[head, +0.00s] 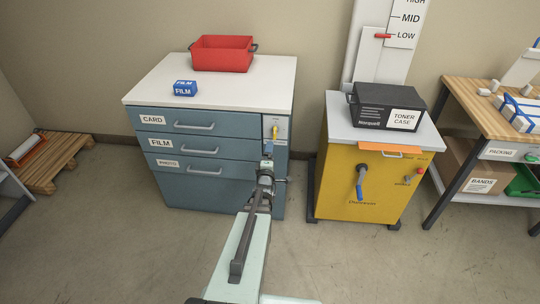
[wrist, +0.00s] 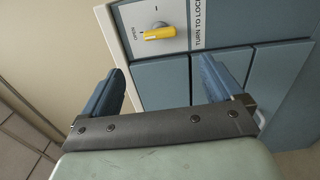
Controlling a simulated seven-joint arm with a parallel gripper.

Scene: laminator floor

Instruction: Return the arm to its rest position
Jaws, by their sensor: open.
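My gripper (head: 268,152) is in front of the right side of the blue drawer cabinet (head: 230,170), below its lock panel. In the wrist view my gripper (wrist: 163,78) has its two blue-grey fingers spread apart with nothing between them. The yellow lock knob (wrist: 158,33) lies beyond the fingertips, apart from them, on a pale plate beside the words TURN TO LOCK. The yellow knob also shows in the head view (head: 276,131). My arm reaches up from the bottom of the head view. The cabinet's CARD, FILM and PHOTO drawers look shut.
A red bin (head: 222,54) and a blue FILM box (head: 185,88) stand on the cabinet's top. To the right are a yellow machine (head: 345,185) with a black toner case (head: 375,105) on it, and a wooden workbench (head: 475,100). A pallet (head: 50,160) lies at left. Floor between is clear.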

